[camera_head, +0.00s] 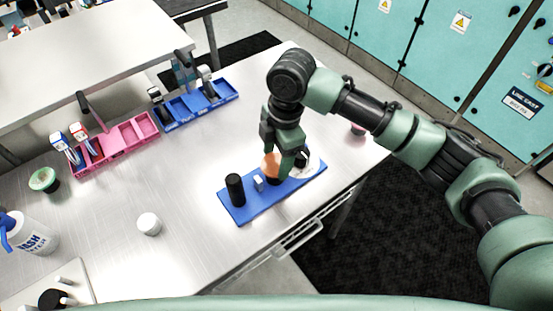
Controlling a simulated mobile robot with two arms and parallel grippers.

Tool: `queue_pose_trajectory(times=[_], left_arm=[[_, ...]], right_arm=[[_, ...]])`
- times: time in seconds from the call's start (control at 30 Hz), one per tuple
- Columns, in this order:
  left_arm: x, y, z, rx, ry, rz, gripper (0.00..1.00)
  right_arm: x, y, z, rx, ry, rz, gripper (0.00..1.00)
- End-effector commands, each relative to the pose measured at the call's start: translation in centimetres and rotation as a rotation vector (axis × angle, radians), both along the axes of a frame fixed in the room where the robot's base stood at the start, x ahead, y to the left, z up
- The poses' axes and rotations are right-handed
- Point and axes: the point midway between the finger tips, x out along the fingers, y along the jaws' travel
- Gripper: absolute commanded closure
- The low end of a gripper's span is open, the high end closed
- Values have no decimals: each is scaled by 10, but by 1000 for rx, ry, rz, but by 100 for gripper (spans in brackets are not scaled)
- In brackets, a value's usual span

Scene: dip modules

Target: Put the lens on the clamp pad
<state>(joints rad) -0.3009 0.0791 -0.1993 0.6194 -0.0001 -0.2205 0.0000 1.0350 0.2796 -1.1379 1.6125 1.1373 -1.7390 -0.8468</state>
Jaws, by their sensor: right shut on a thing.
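My right gripper (287,165) reaches down over the right half of a blue base plate (245,205). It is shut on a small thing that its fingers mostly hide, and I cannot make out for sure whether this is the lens. An orange round piece (269,162) shows just left of the fingers. A pale round disc (309,169) shows just right of them, at the plate's right end. I cannot tell which part is the clamp pad. A black upright cylinder (235,190) and a small white block (258,184) stand on the plate's left half. My left gripper is not in view.
A pink bin (120,148) and a blue bin (195,108) stand at the back of the metal table. A white round jar (149,224), a green bowl (44,180) and a wash bottle (30,235) stand at left. The table between bins and plate is clear.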

Motion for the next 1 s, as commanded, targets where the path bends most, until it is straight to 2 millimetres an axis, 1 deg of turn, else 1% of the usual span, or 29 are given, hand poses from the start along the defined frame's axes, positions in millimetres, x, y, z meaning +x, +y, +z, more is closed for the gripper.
queue_pose_trajectory(times=[0.03, 0.13, 0.5, 0.53, 0.57, 0.6, 0.87, 1.0], left_arm=[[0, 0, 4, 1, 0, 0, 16], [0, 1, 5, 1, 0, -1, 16], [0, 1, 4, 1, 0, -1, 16], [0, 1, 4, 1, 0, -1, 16], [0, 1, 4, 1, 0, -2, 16], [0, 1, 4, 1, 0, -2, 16], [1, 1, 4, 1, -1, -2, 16], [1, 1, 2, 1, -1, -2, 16]], right_arm=[[-1, -1, -8, -3, 4, -1, 76], [-1, -1, -19, -2, 1, 0, 76], [0, 0, -24, 0, 1, 0, 76], [0, 0, -24, -1, 0, 0, 30], [0, 0, -24, -1, 0, 0, 21], [0, 0, -24, -1, 0, 0, 16], [0, 0, -23, -1, 0, 0, 16], [1, 0, -17, 0, -1, 1, 16]])
